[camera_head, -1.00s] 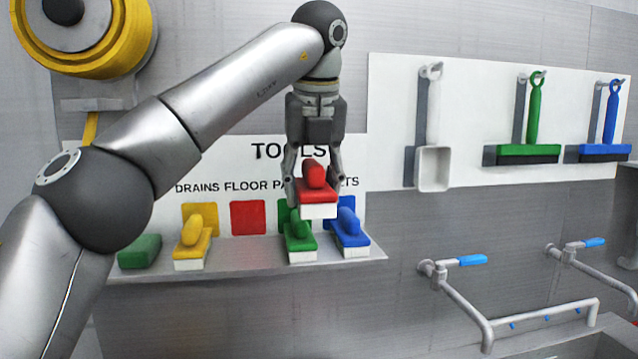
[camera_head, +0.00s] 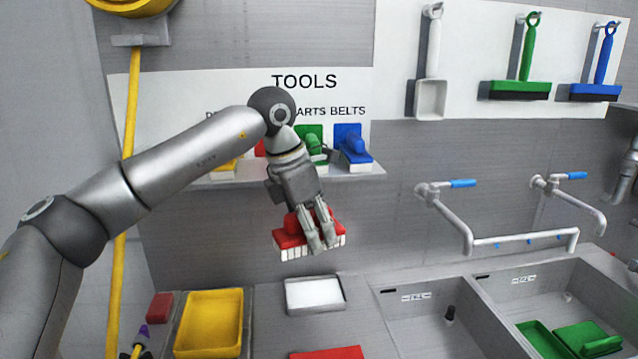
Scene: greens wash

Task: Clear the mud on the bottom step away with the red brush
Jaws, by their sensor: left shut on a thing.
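My left gripper (camera_head: 322,243) is shut on the red brush (camera_head: 287,238). It holds the brush in the air, below the tool shelf and above the counter, with the white bristles facing down. The fingers cover part of the brush's right side. The bottom step and its mud are not in view. My right gripper is not in view.
The tool shelf (camera_head: 352,172) holds green (camera_head: 312,140) and blue (camera_head: 350,140) brushes. Below are a yellow tray (camera_head: 209,318), a white-filled tray (camera_head: 314,293) and sinks (camera_head: 425,318) with taps (camera_head: 440,190). A yellow hose (camera_head: 125,200) hangs at left.

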